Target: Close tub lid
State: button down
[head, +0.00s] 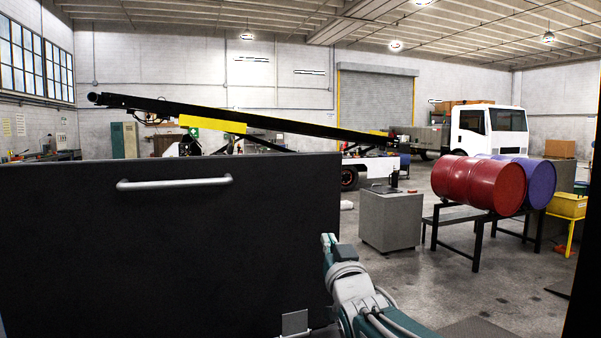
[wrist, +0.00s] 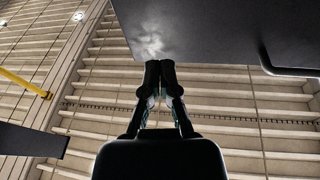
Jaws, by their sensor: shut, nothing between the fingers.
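The tub lid (head: 170,245) is a large dark panel standing upright across the left and middle of the head view. A light bar handle (head: 175,183) runs across its upper part. In the wrist view the lid (wrist: 215,30) fills the top right, and its handle (wrist: 285,68) shows dark at the right edge. My gripper (wrist: 160,68) is shut and empty, with its fingertips by the lid's lower edge in that view; I cannot tell whether they touch. In the head view my arm stands at the lid's right edge. The tub's body is not clearly visible.
A belt loader's conveyor (head: 270,125) slopes behind the lid. A grey box (head: 390,220) stands to the right, beside a rack with a red drum (head: 478,183) and a purple drum (head: 537,180). Concrete floor (head: 410,280) is open at the lower right.

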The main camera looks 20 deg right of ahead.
aim_at(318, 154)
jog(key=w+d+r+n+t+y, duration=0.1)
jog(key=w+r+t, duration=0.1)
jog(key=w+r, duration=0.1)
jog(key=w+d+r+t+y, duration=0.1)
jog(key=w+r+t, duration=0.1)
jog(key=w+r, duration=0.2)
jog(key=w+d+r+n+t+y, duration=0.1)
jog(key=w+r+t, duration=0.1)
jog(key=r, duration=0.4)
jog(key=shift+w+d+r+n+t, duration=0.1)
jog(key=shift+w+d+n+t, duration=0.05)
jog(key=shift+w, duration=0.3)
jog(key=shift+w+d+n+t, duration=0.15)
jog(key=shift+w, duration=0.25)
jog(key=shift+w+r, duration=0.1)
jog(key=shift+w, duration=0.55)
